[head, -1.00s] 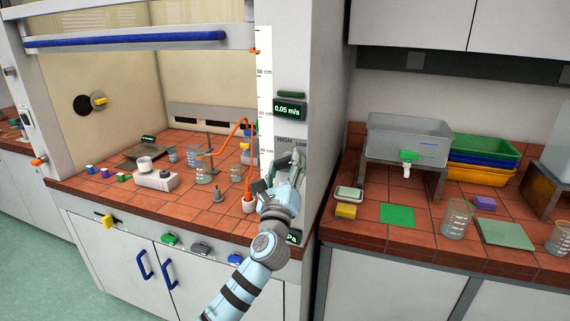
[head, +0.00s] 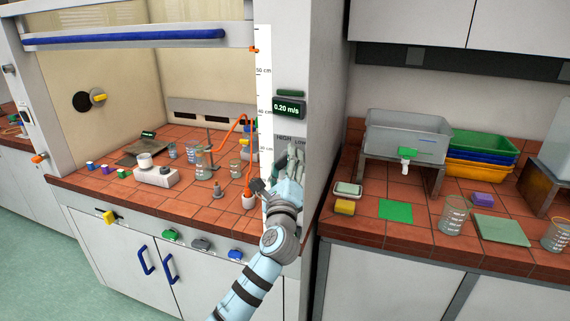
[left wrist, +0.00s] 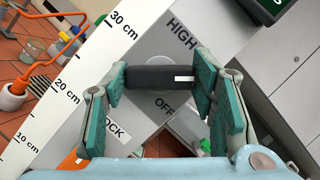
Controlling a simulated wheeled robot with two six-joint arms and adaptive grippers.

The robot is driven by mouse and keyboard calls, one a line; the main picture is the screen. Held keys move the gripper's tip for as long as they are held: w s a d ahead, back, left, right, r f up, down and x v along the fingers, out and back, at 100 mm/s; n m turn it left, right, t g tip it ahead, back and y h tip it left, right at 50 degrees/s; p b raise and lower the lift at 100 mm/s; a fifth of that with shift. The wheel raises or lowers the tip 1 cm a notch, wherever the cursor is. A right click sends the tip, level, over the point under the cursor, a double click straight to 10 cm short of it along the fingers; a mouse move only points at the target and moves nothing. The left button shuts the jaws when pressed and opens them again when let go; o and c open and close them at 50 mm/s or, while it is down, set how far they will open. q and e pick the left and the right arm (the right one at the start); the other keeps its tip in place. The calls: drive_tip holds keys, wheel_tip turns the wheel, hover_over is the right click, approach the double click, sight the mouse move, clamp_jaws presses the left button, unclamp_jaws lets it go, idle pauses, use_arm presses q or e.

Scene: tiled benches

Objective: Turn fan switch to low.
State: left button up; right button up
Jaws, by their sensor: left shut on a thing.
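The fan switch is a dark bar-shaped knob (left wrist: 150,76) on a round grey plate in the left wrist view, with HIGH and OFF printed around it. A white mark shows at the bar's right end, between those two words. My left gripper (left wrist: 162,78) is shut on the knob, a finger at each end. In the head view my left gripper (head: 287,168) covers the knob on the fume hood's right post. My right gripper is not in view.
The airflow display (head: 289,108) above the switch reads 0.20 m/s. An orange hose (head: 240,125) and glassware stand in the hood left of my arm. A grey tank (head: 408,132) on a stand and coloured trays are on the right bench. The hood sash (head: 125,40) is raised.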

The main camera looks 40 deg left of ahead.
use_arm(q)
drive_tip(key=o, duration=1.1)
drive_tip(key=shift+o, duration=0.2)
drive_tip(key=v, duration=1.2)
